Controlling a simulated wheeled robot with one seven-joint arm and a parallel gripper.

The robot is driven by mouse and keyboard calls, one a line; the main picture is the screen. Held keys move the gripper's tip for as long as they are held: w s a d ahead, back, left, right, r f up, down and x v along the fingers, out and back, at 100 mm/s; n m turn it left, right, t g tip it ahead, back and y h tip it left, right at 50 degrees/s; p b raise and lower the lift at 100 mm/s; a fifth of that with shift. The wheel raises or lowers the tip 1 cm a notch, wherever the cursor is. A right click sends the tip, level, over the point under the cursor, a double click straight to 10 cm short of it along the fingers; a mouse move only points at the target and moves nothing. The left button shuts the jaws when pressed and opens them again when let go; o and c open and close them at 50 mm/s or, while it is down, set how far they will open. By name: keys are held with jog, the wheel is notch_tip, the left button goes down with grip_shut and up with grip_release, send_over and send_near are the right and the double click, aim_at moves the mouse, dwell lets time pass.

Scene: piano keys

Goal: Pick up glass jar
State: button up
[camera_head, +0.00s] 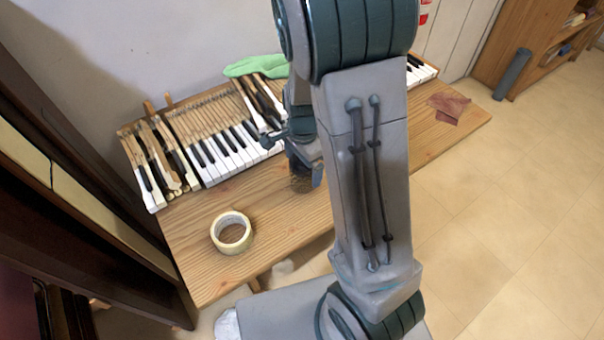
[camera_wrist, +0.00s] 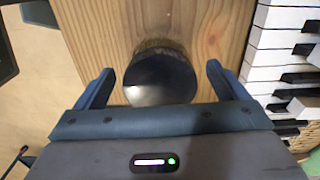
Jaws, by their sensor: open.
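The glass jar (camera_wrist: 160,78) shows in the wrist view as a dark, round, shiny top with a thin brownish rim behind it. It stands on the wooden table (camera_wrist: 150,18). My gripper (camera_wrist: 159,69) is open, with one finger on each side of the jar and a visible gap on both sides. In the head view my gripper (camera_head: 306,168) is over the table in front of the piano keys, partly hidden by my arm. A small brownish part of the jar (camera_head: 300,184) shows just below it.
Piano keys (camera_head: 225,152) line the back of the table, close to the right finger in the wrist view (camera_wrist: 275,45). A tape roll (camera_head: 231,233) lies at the front left. A green cloth (camera_head: 257,66) lies behind the keys, and a reddish-brown cloth (camera_head: 449,107) at the right end.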

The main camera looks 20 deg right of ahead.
notch_tip(320, 180, down, 2)
jog(key=c, duration=1.3)
jog(key=shift+r, duration=0.1)
jog(key=shift+c, duration=0.2)
